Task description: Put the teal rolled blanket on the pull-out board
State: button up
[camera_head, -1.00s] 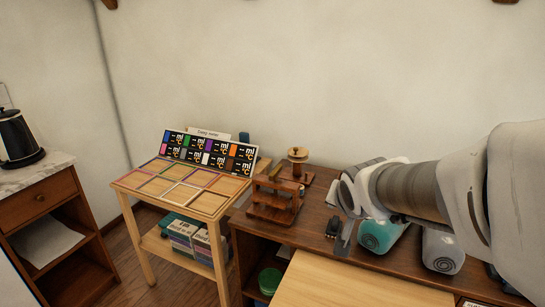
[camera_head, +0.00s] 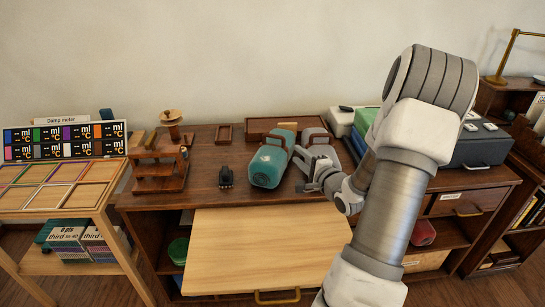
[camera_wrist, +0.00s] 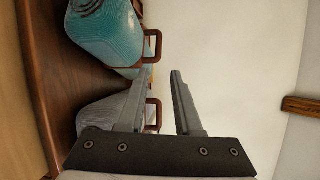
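The teal rolled blanket (camera_head: 268,165) lies on the brown desktop, its spiral end facing the front edge; part of it shows at the top left of the wrist view (camera_wrist: 105,35). The pull-out board (camera_head: 265,245) is a pale wooden panel, extended from below the desktop, bare, with a brass handle at its front. My gripper (camera_head: 304,160) is just right of the teal blanket, in front of a grey roll. In the wrist view my gripper (camera_wrist: 161,71) has its two fingers apart with nothing between them. Whether a finger touches either roll is unclear.
The grey rolled blanket (camera_head: 318,138) lies right of the teal one, partly hidden by my gripper. A small black object (camera_head: 226,176) and a wooden rack (camera_head: 161,168) stand to the left. A grey case (camera_head: 481,147) is at the right. Bare desktop lies around the black object.

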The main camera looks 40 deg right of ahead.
aim_at(275, 136)
jog(key=b+x, duration=0.2)
jog(key=x, duration=0.9)
jog(key=shift+w+d+f+b, duration=0.1)
jog(key=shift+w+f+b, duration=0.05)
jog(key=shift+w+b, duration=0.15)
jog(key=x, duration=0.2)
jog(key=b+x, duration=0.1)
jog(key=x, duration=0.1)
jog(key=shift+w+f+b, duration=0.25)
jog(key=shift+w+b, duration=0.05)
jog(key=shift+w, duration=0.05)
jog(key=shift+w+d, duration=0.1)
jog(key=shift+w, duration=0.25)
grip_shut()
jog(key=shift+r, duration=0.2)
